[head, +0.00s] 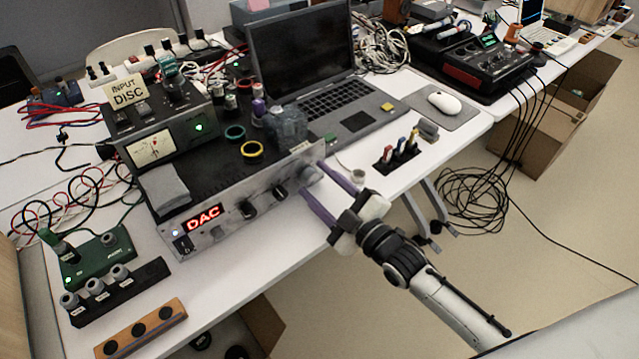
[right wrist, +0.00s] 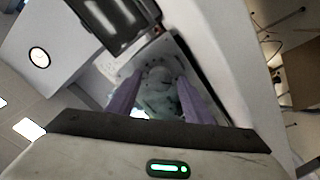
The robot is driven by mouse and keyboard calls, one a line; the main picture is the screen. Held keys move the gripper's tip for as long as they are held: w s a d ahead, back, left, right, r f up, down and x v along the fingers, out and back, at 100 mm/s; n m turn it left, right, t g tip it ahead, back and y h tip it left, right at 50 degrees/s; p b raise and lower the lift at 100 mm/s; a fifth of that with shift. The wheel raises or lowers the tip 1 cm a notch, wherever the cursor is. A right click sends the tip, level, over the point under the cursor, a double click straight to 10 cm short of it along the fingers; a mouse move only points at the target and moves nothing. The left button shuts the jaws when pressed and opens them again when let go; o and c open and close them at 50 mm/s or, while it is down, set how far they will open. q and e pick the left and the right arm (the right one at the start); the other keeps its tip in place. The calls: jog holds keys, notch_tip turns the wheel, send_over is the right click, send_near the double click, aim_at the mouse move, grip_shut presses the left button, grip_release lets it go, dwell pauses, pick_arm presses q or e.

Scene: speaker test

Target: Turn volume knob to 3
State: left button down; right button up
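The silver amplifier (head: 222,232) with a red "DAC" display stands on the white table in the head view. Its large round knob (head: 310,173) is at the right end of the front panel. My right gripper (head: 314,178) reaches it from the front right, its purple fingers apart on either side of the knob. In the right wrist view the knob (right wrist: 158,77) shows between the spread fingertips (right wrist: 160,80); contact cannot be made out. The scale and the pointer are too small to read. My left gripper is not in view.
A laptop (head: 300,50) stands behind the amplifier. A small black holder (head: 398,155) with coloured plugs is right of the gripper. Cables (head: 480,195) hang beyond the table edge.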

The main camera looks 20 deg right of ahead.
jog(key=c, duration=0.9)
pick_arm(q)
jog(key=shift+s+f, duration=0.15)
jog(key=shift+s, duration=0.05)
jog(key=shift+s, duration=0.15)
pick_arm(e)
jog(key=shift+m, duration=0.3)
jog(key=m+p, duration=0.1)
jog(key=m, duration=0.2)
jog(key=shift+r+m+p, duration=0.1)
jog(key=shift+m+p, duration=0.3)
jog(key=m, duration=0.3)
jog(key=shift+m+p, duration=0.3)
jog(key=shift+p, duration=0.1)
jog(key=m, duration=0.3)
jog(key=shift+m, duration=0.3)
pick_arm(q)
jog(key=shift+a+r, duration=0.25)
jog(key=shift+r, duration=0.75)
pick_arm(e)
jog(key=m, duration=0.4)
jog(key=shift+m, duration=0.3)
